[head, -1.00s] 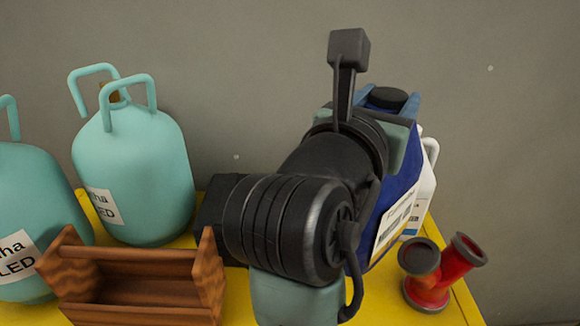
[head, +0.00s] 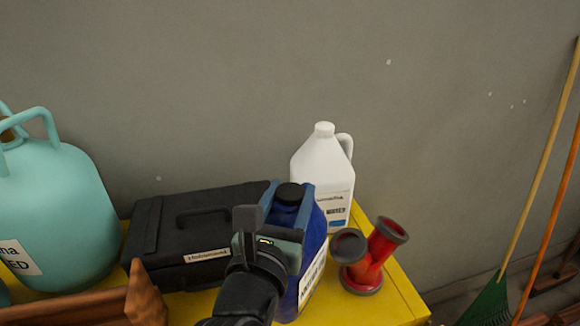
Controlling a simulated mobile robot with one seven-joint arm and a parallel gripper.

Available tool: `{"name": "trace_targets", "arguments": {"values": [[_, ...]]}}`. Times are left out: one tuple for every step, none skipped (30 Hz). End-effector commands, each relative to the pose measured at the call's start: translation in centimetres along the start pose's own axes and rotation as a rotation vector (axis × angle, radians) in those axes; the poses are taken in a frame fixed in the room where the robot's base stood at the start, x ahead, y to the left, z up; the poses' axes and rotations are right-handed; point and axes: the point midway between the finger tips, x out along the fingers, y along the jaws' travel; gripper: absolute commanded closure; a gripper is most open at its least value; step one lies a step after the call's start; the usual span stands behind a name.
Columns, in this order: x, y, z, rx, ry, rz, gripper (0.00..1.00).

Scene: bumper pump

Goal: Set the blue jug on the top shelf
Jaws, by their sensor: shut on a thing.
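The blue jug (head: 316,238) with a black cap is upright at the front of the yellow top shelf (head: 390,300), right of centre in the head view. My gripper (head: 283,236) is shut on the jug's upper part, and my arm comes up from below and covers its left side. The jug's base is low and partly hidden, so I cannot tell whether it rests on the yellow surface or hangs just above it.
A black case (head: 190,225) lies left of the jug. A white jug (head: 325,170) stands behind it, and a red pipe fitting (head: 368,258) is close on its right. A teal tank (head: 60,215) and a wooden tray (head: 145,298) are at left. A rake (head: 530,190) leans at far right.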

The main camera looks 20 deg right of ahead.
Motion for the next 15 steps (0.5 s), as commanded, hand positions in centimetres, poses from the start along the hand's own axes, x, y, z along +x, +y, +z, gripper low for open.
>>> {"name": "trace_targets", "arguments": {"values": [[-0.1, -0.1, 0.4, 0.002, -0.017, 0.000, 1.00], [0.0, -0.1, 0.3, 0.002, -0.018, 0.000, 1.00], [0.0, 0.0, 0.1, 0.002, -0.018, 0.000, 1.00], [0.0, 0.0, 0.0, 0.002, -0.017, 0.000, 1.00], [0.0, 0.0, -0.3, 0.001, -0.016, 0.000, 1.00], [0.0, 0.0, -0.7, 0.002, -0.014, 0.001, 1.00], [-0.1, 0.0, -1.1, 0.001, -0.014, 0.001, 1.00], [-0.1, 0.0, -1.6, -0.001, -0.013, 0.001, 1.00], [0.0, 0.0, -2.1, 0.001, -0.013, 0.000, 1.00], [0.0, 0.0, -2.5, 0.000, -0.014, 0.001, 1.00], [0.0, 0.0, -2.8, 0.000, -0.014, 0.000, 1.00], [0.0, 0.0, -3.2, 0.001, -0.014, 0.001, 1.00], [0.0, 0.0, -3.3, 0.001, -0.015, 0.001, 1.00], [0.0, 0.0, -3.5, 0.001, -0.016, 0.002, 1.00], [0.0, 0.0, -3.6, 0.002, -0.017, 0.001, 1.00]]}}
